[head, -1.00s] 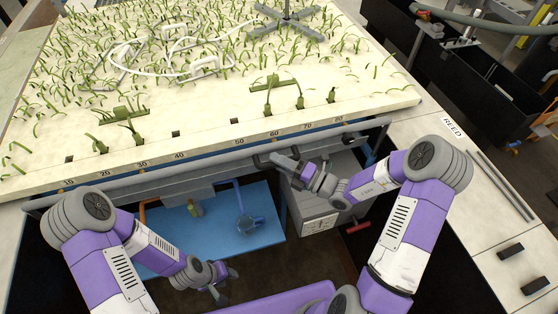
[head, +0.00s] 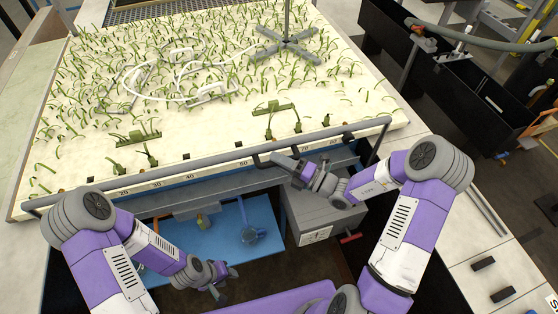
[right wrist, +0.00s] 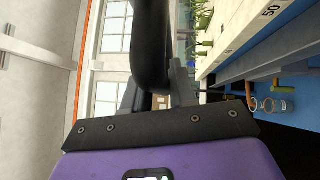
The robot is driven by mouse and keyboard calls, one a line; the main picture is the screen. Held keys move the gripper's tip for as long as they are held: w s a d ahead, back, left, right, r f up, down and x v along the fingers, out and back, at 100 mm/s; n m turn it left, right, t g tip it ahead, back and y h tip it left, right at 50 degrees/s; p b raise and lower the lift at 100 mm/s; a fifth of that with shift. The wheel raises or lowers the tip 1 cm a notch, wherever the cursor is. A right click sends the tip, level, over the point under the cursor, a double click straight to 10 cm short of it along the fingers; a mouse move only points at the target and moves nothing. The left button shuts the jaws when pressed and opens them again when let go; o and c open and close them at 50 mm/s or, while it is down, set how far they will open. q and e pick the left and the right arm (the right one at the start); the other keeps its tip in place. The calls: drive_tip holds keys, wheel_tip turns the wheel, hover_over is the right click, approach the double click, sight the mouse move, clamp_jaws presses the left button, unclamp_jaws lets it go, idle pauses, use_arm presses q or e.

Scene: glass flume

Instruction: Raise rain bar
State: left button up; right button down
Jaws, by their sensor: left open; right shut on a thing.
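The rain bar (head: 205,165) is a long grey tube across the front of the planted bed in the head view, passing just above and partly over the number scale. My right gripper (head: 279,160) is shut on the middle handle. A large dark rounded piece (right wrist: 150,50), probably this handle, shows between its fingers in the right wrist view. My left gripper (head: 222,289) is open and empty, low in front of the flume, apart from the bar.
The pale bed (head: 75,125) with green plants and white tubing lies behind the bar. A black trough (head: 460,75) stands at the right.

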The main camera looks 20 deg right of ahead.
drive_tip(key=c, duration=1)
unclamp_jaws()
drive_tip(key=shift+s, duration=0.1)
drive_tip(key=v, duration=0.7)
drive_tip(key=shift+s+d+b, duration=0.2)
drive_tip(key=shift+b, duration=0.15)
